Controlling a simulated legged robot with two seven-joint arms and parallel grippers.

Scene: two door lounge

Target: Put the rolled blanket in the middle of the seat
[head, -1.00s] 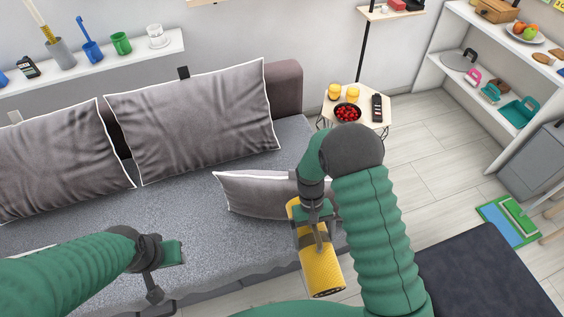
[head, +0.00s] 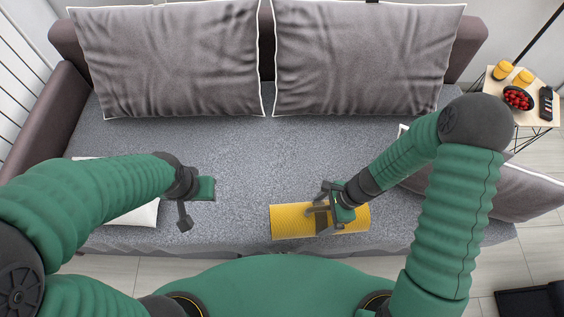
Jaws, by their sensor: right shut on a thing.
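The rolled blanket (head: 290,222) is a yellow roll, lying crosswise in the view over the front part of the grey sofa seat (head: 250,155). My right gripper (head: 322,220) is shut on it, right of its middle. I cannot tell whether the roll touches the seat or hangs just above it. My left gripper (head: 193,205) is over the seat's left part, apart from the blanket and holding nothing visible. Its fingers look spread.
Two large grey cushions (head: 165,60) lean on the backrest. A smaller grey cushion (head: 525,190) lies at the right, partly behind my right arm. A white cushion (head: 140,214) is partly under my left arm. A side table (head: 520,112) holds a bowl of red fruit (head: 517,97). The seat's middle is bare.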

